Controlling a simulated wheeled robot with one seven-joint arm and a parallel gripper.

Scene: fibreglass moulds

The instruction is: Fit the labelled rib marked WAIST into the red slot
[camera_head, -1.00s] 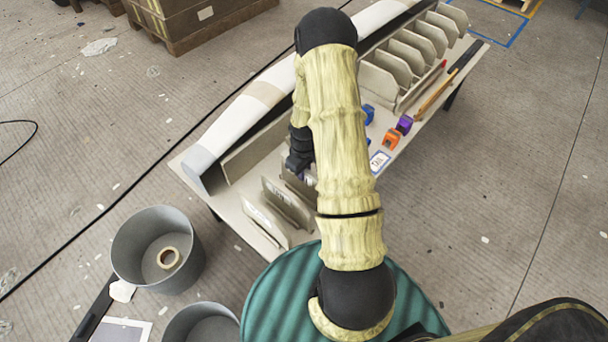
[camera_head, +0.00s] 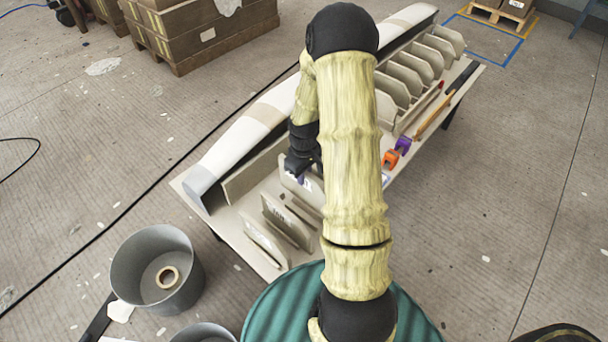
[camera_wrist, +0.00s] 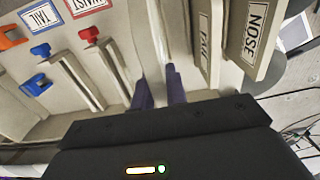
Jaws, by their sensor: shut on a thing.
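My gripper (camera_wrist: 160,92) is shut on a pale rib (camera_wrist: 158,40), seen nearly edge-on between its purple fingertips in the wrist view. In the head view the gripper (camera_head: 300,165) is partly behind my arm, and the held rib (camera_head: 300,187) shows below it with a label too small to read. A red-framed WAIST card (camera_wrist: 88,5) lies in the wrist view, with a red clip (camera_wrist: 89,35) at the end of a slotted block just below it. The held rib is apart from this red slot, to its right. Whether its label says WAIST cannot be told.
A NOSE rib (camera_wrist: 257,35) and another labelled rib (camera_wrist: 206,40) stand close on the right. A TAIL card (camera_wrist: 40,15), blue clips (camera_wrist: 37,85) and an orange clip (camera_wrist: 12,38) lie left. The long mould (camera_head: 245,115) runs along the table's far side.

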